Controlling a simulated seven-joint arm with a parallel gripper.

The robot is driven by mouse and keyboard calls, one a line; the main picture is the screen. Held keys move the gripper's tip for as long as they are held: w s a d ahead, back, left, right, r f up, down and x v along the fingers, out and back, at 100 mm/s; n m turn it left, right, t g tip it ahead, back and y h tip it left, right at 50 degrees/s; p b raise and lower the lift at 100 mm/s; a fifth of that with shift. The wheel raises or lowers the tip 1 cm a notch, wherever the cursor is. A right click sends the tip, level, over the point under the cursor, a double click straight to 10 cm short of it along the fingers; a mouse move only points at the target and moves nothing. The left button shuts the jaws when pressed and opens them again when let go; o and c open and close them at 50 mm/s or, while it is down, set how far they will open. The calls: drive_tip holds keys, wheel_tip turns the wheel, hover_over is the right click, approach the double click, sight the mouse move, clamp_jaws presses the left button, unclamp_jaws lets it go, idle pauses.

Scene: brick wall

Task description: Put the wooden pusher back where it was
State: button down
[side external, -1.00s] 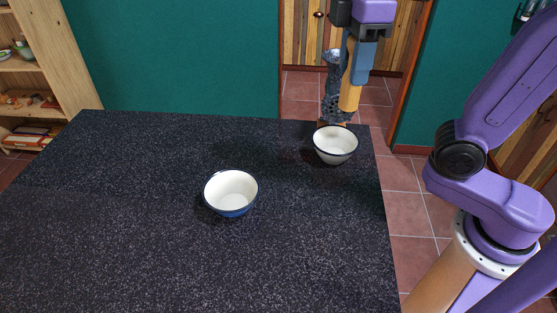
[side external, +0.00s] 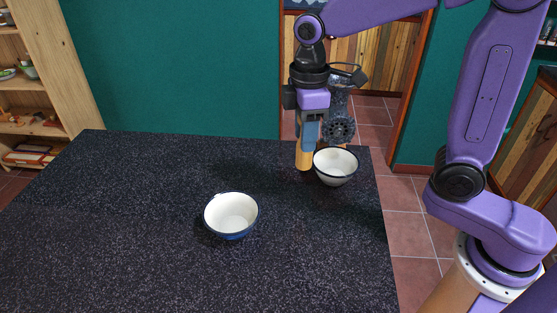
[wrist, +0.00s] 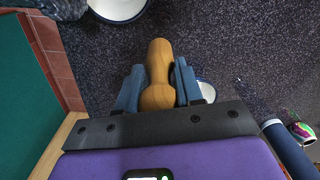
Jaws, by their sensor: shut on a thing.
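My gripper (side external: 309,142) points down and is shut on the wooden pusher (side external: 304,159), a tan, waisted piece that hangs upright below the fingers. In the wrist view the pusher (wrist: 158,62) sits between the two blue-grey fingers (wrist: 157,88). In the side view it is just left of the white bowl with a dark rim (side external: 336,168). I cannot tell whether its lower end touches the table. A dark grey metal grinder-like device (side external: 341,118) with a perforated round face stands behind that bowl, partly hidden by my gripper.
A second white bowl with a blue outside (side external: 231,215) stands nearer the middle of the dark speckled table (side external: 120,225). The table's left side is clear. The right table edge is close to the dark-rimmed bowl. A bookshelf (side external: 35,90) stands beyond the table.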

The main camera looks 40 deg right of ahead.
drive_tip(key=shift+w+a+f, duration=0.35)
drive_tip(key=shift+w+f, duration=0.6)
drive_tip(key=shift+f, duration=0.65)
drive_tip(key=shift+w+a+f, duration=0.4)
drive_tip(key=shift+w+f, duration=0.55)
drive_tip(key=shift+f, duration=0.6)
drive_tip(key=shift+w+a+f, duration=0.35)
drive_tip(key=shift+w+f, duration=0.6)
drive_tip(key=shift+f, duration=0.65)
drive_tip(key=c, duration=0.7)
unclamp_jaws()
drive_tip(key=shift+f, duration=0.15)
drive_tip(key=shift+c, duration=0.2)
wheel_tip(320, 180, up, 12)
drive_tip(key=shift+r, duration=0.2)
drive_tip(key=shift+s, duration=0.1)
